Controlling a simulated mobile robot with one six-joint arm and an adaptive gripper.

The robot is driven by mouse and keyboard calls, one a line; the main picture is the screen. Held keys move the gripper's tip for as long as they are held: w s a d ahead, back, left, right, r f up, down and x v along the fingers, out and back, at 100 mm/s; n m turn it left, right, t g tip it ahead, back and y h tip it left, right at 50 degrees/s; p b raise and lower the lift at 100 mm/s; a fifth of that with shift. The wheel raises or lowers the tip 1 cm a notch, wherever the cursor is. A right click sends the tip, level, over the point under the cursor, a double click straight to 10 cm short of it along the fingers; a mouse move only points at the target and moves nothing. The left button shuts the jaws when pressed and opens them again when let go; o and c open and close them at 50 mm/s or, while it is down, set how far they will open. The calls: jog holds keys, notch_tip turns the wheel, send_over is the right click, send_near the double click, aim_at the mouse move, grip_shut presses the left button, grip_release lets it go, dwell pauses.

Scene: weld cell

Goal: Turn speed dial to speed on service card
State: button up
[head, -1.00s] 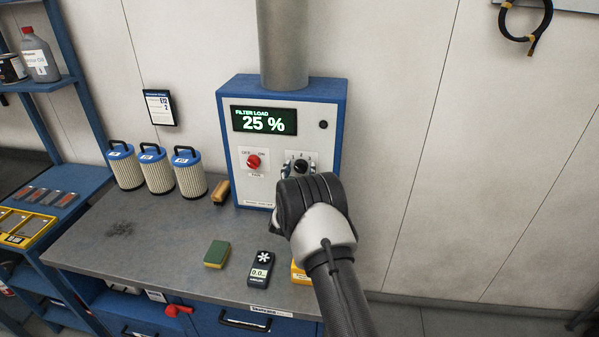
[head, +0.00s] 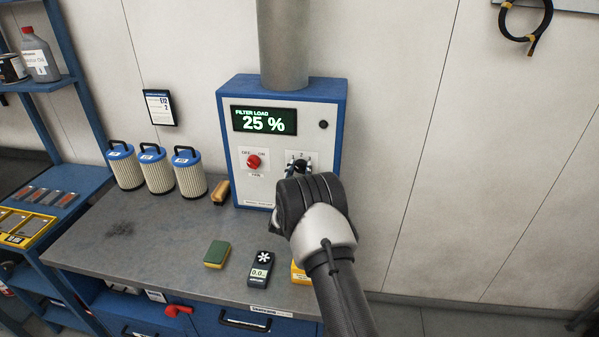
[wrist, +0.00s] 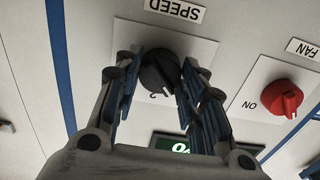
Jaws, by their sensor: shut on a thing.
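The black speed dial (wrist: 158,73) sits on a pale plate under the SPEED label (wrist: 175,10), which reads upside down in the wrist view. Its white mark points toward the picture's bottom, close to a digit 2; the other digits are hidden. My gripper (wrist: 157,78) is shut on the dial, one finger on each side. In the head view my gripper (head: 299,170) reaches the dial from the front and partly hides it. The service card (head: 160,107) hangs on the wall left of the control box; its print is too small to read surely.
The control box (head: 227,140) shows FILTER LOAD 25 % on its screen (head: 264,121). A red fan knob (head: 253,161) is left of the dial. Filter cartridges (head: 156,170), a brush (head: 220,191), a sponge (head: 217,254) and a meter (head: 261,268) stand on the bench (head: 180,265).

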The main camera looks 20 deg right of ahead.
jog(key=shift+m+b, duration=0.3)
jog(key=shift+b, duration=0.2)
jog(key=m+b, duration=0.1)
jog(key=b, duration=0.1)
jog(key=m+b, duration=0.1)
jog(key=b, duration=0.2)
jog(key=m+b, duration=0.2)
jog(key=shift+f, duration=0.25)
jog(key=m+b, duration=0.3)
jog(key=b, duration=0.2)
jog(key=shift+r, duration=0.15)
jog(key=shift+r+m+b, duration=0.1)
jog(key=shift+m+b, duration=0.25)
jog(key=shift+m, duration=0.15)
jog(key=shift+r, duration=0.1)
jog(key=o, duration=1.1)
